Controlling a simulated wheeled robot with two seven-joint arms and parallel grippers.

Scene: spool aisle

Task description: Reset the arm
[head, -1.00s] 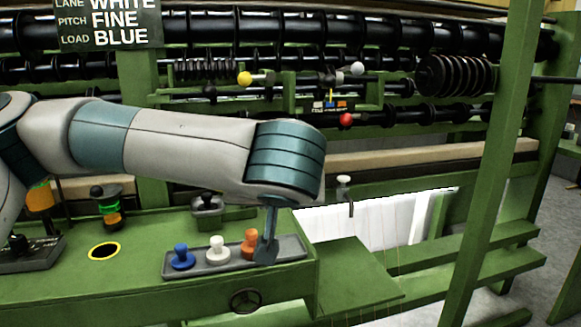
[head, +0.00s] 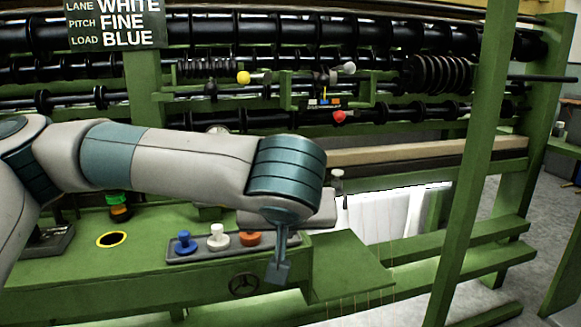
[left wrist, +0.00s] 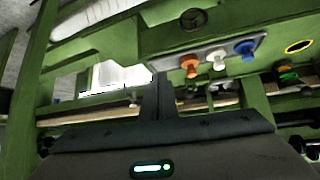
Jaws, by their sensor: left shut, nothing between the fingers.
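My left arm comes in from the left in the head view. Its left gripper (head: 278,272) points down in front of the green bench's front edge, at the right end of the grey tray. The fingers are shut with nothing between them. The grey tray (head: 205,254) holds a blue knob (head: 185,242), a white knob (head: 218,236) and an orange knob (head: 250,238). In the left wrist view the shut gripper (left wrist: 160,92) shows in the middle, with the orange knob (left wrist: 190,66) just to its right. My right gripper is in neither view.
A sign (head: 117,24) reads LANE WHITE, PITCH FINE, LOAD BLUE. A handwheel (head: 243,285) sits on the bench front near the gripper. A green post (head: 478,165) stands at the right. A yellow-rimmed hole (head: 111,239) is in the bench top. Behind are machine rollers and yellow, grey and red (head: 339,117) knobs.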

